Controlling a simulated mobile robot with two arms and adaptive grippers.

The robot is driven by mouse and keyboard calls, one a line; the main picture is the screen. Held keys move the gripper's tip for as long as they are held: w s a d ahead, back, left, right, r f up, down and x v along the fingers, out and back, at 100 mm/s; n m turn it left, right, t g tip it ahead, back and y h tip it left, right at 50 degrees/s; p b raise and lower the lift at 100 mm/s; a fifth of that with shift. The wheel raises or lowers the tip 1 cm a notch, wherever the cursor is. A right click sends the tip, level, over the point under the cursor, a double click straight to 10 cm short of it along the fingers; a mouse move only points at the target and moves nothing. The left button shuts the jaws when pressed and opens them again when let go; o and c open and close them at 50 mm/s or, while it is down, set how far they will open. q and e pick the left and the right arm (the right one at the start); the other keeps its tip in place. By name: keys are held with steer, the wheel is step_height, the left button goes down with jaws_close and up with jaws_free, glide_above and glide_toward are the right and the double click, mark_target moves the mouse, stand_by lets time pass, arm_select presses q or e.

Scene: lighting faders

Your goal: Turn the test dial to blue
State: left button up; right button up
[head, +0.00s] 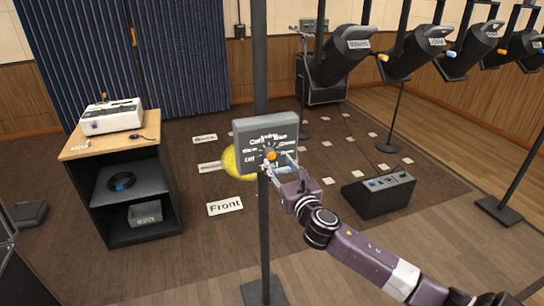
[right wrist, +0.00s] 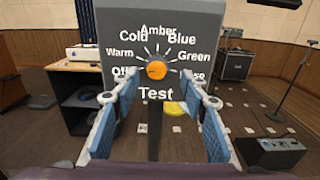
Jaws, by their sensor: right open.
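The grey test panel (head: 250,128) is fixed on a dark upright pole. Its round orange dial (right wrist: 156,70) sits above the word Test, with white labels fanned around it: Warm, Cold, Amber, Blue and Green, plus partly covered ones at both lower ends. Blue (right wrist: 181,39) is up and right of the dial. I cannot tell where the dial points. The dial also shows in the head view (head: 271,155). My right gripper (right wrist: 159,102) is open and empty, its fingers spread to either side below the dial, not gripping it. My left gripper is not in view.
A wooden-topped cart (head: 85,148) with a white machine (head: 111,116) stands left. A dark control box (head: 378,194) sits on the floor right. Black stage lights (head: 338,62) hang at the upper right. A yellow patch (head: 234,163) shows behind the panel.

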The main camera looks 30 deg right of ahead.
mark_target(272, 156)
steer(key=x, duration=0.3)
steer(key=shift+w+a, duration=0.25)
steer(key=shift+w, duration=0.15)
steer(key=shift+w+d, duration=0.1)
steer(key=shift+w, duration=0.1)
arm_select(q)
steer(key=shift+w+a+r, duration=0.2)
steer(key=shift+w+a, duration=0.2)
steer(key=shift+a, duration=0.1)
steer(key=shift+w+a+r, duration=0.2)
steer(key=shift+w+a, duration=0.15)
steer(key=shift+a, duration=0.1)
arm_select(e)
steer(key=shift+f, duration=0.1)
steer(key=shift+c, duration=0.3)
steer(key=c, duration=0.7)
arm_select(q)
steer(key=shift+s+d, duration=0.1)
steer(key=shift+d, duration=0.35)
arm_select(e)
jaws_close()
